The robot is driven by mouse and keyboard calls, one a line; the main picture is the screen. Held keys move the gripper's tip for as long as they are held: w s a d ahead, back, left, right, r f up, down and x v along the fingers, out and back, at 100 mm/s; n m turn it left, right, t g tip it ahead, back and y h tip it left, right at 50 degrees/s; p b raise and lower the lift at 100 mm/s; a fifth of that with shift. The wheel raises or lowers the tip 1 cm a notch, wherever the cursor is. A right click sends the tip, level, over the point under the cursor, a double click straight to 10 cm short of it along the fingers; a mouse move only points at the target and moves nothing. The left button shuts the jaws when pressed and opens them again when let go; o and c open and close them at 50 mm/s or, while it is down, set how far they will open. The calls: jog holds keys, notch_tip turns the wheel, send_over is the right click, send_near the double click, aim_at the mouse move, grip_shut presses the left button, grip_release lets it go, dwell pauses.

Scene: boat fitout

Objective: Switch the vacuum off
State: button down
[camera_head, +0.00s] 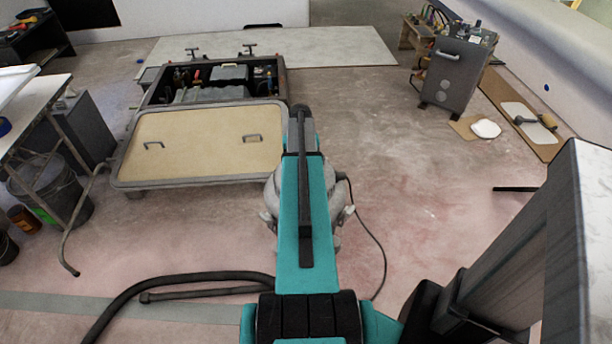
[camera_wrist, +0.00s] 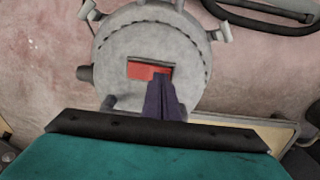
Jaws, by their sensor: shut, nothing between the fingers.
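The vacuum (camera_head: 272,200) is a grey round canister on the floor, mostly hidden behind my teal arm in the head view. In the wrist view its grey lid (camera_wrist: 118,45) shows from above, with a red switch (camera_wrist: 148,70) in a dark recess near the middle. My gripper (camera_wrist: 161,76) is shut and empty, its dark fingers pointing at the lid. The fingertips overlap the right part of the switch in the picture. I cannot tell whether they touch it. My gripper is hidden in the head view.
A black hose (camera_head: 190,281) lies on the floor at front left, and a thin cable (camera_head: 380,245) runs right of the vacuum. A tan hatch panel (camera_head: 200,140) lies behind left. A grey cabinet (camera_head: 455,75) stands back right. The floor between is clear.

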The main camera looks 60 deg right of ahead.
jog(key=shift+f, duration=0.6)
dwell(0.7)
notch_tip(320, 180, up, 7)
jog(key=p, duration=0.4)
dwell(1.0)
dwell(0.4)
